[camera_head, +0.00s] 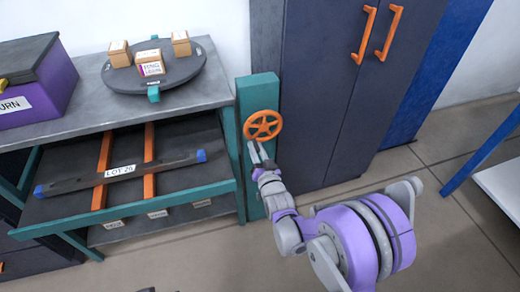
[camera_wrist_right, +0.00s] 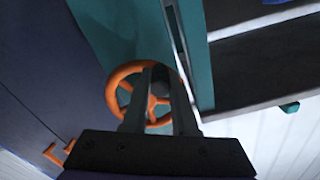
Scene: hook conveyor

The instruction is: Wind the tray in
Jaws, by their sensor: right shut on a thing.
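An orange handwheel (camera_head: 263,125) is mounted on a teal post (camera_head: 252,172) at the right end of the workbench. My right gripper (camera_head: 258,153) is at the lower rim of the wheel. In the right wrist view, its two fingers (camera_wrist_right: 160,78) are shut on a dark knob (camera_wrist_right: 161,86) in front of the handwheel (camera_wrist_right: 120,90). A long dark tray (camera_head: 130,172) with blue ends and a "LOT 26" label lies across two orange rails below the bench top.
A round dark turntable (camera_head: 190,78) with small boxes and a purple chest (camera_head: 50,85) stand on the bench top (camera_head: 75,122). A dark cabinet (camera_head: 320,100) with orange handles stands close behind the wheel.

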